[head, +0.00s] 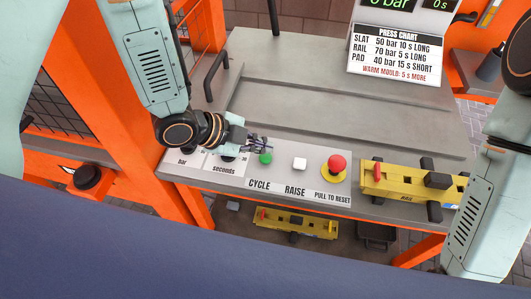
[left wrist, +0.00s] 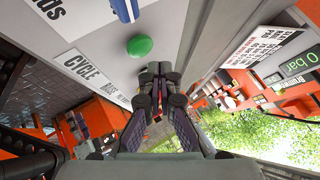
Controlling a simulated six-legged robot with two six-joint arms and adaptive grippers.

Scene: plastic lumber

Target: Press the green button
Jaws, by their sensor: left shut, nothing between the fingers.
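The green button (head: 265,158) sits on the pale control strip above the CYCLE label (head: 259,184). It also shows as a green dome in the left wrist view (left wrist: 139,47), ahead of and slightly left of my fingertips. My left gripper (head: 262,143) is shut and empty, with its tips just behind the button in the head view. In the left wrist view the closed fingers (left wrist: 158,70) point towards the panel. A gap shows between the tips and the button there. My right arm is at the right edge, but its gripper is out of view.
A white button (head: 300,164) and a red mushroom button (head: 337,163) on a yellow base stand to the right. Further right is a yellow mould (head: 400,184) with dark clamps. A press chart (head: 397,54) stands behind. The grey bench top (head: 300,75) is mostly clear.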

